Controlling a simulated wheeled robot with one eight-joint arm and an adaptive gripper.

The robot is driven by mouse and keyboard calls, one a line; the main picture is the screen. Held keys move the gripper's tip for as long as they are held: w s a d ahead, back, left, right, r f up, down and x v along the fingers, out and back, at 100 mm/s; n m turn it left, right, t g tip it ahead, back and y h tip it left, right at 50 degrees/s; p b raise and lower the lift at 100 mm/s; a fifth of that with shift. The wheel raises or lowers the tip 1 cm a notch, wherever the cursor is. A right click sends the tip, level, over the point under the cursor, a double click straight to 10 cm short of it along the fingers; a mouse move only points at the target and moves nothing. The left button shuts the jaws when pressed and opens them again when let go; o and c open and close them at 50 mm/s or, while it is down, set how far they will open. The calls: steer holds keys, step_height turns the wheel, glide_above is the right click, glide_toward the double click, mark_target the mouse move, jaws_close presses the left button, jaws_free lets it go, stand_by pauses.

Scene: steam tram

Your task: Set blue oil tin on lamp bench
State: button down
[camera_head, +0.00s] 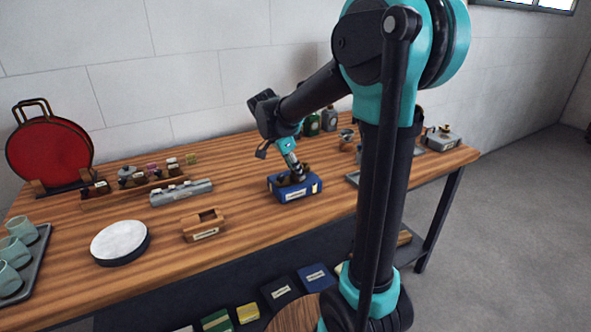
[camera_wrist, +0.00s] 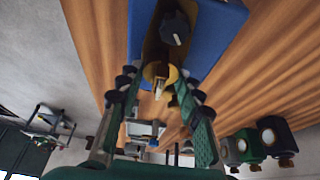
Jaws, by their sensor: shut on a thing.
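The blue oil tin (camera_head: 286,193), a low blue box with a pale label, is on or just above the wooden bench (camera_head: 250,172); I cannot tell if it touches. My gripper (camera_head: 297,175) points down at its top and is shut on its upper fitting. In the wrist view the tin's blue top (camera_wrist: 212,38) carries a brass-coloured part and a dark knob. The fingers (camera_wrist: 158,80) stand either side of the brass part. The exact contact is partly hidden by the fingers.
A small wooden holder (camera_head: 204,226), a white round disc (camera_head: 120,240) and a grey block (camera_head: 181,192) stand to the left. Dark bottles (camera_head: 329,120) stand behind the tin. A grey device (camera_head: 441,138) is at the right end. Bare wood lies between the tin and the holder.

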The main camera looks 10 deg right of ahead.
steer(key=c, duration=1)
jaws_free()
steer(key=v, duration=1.2)
steer(key=shift+r, duration=0.15)
